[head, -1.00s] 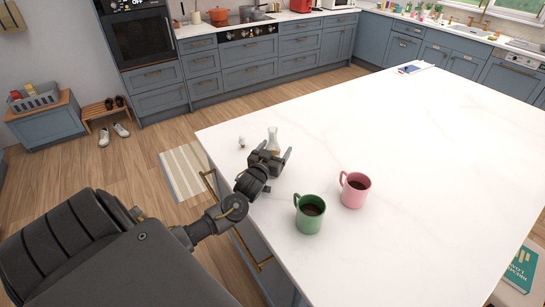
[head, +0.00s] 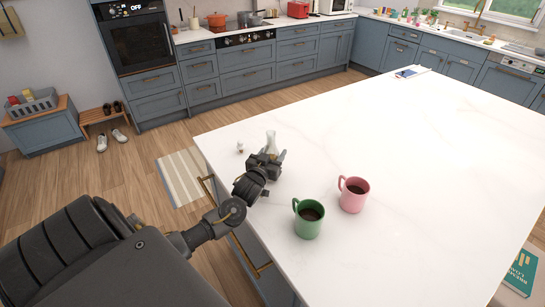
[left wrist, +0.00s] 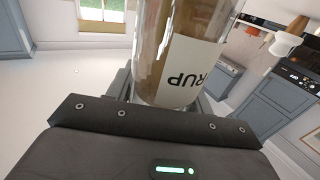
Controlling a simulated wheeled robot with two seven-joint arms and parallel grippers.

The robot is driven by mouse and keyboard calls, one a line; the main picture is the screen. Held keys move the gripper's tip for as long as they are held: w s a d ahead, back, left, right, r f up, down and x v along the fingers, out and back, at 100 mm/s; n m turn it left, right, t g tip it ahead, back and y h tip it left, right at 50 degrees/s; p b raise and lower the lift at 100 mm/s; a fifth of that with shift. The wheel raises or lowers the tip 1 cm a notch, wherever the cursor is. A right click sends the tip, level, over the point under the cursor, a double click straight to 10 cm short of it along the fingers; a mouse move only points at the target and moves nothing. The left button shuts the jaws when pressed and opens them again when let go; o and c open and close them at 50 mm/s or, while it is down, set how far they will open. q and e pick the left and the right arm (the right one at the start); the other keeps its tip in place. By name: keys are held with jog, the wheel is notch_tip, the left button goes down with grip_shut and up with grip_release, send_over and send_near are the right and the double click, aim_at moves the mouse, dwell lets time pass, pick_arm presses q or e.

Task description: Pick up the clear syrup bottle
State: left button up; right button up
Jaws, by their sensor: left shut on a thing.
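The clear syrup bottle (head: 271,142) stands out above my left gripper (head: 268,158) near the island's left edge in the head view. In the left wrist view the bottle (left wrist: 180,50) fills the middle, clear with brown syrup inside and a pale label reading "RUP" upside down. My left gripper is shut on the bottle, and its fingers hide the bottle's lower part. I cannot tell whether the base touches the worktop. My right gripper is not in view.
A small white item (head: 240,148) stands left of the bottle. A green mug (head: 308,222) and a pink mug (head: 354,198), both with dark drink, stand to the right and nearer. The white island top (head: 420,150) beyond them is mostly clear.

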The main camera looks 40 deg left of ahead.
pick_arm(q)
jog(key=shift+r, duration=0.5)
jog(key=s+a+r+b, duration=0.2)
jog(key=s+r, duration=0.4)
jog(key=s+a+r+b, duration=0.2)
jog(key=s+r, duration=0.3)
jog(key=s, duration=0.2)
jog(key=shift+s+a+r, duration=0.15)
jog(key=shift+a+r, duration=0.15)
jog(key=shift+r, duration=0.05)
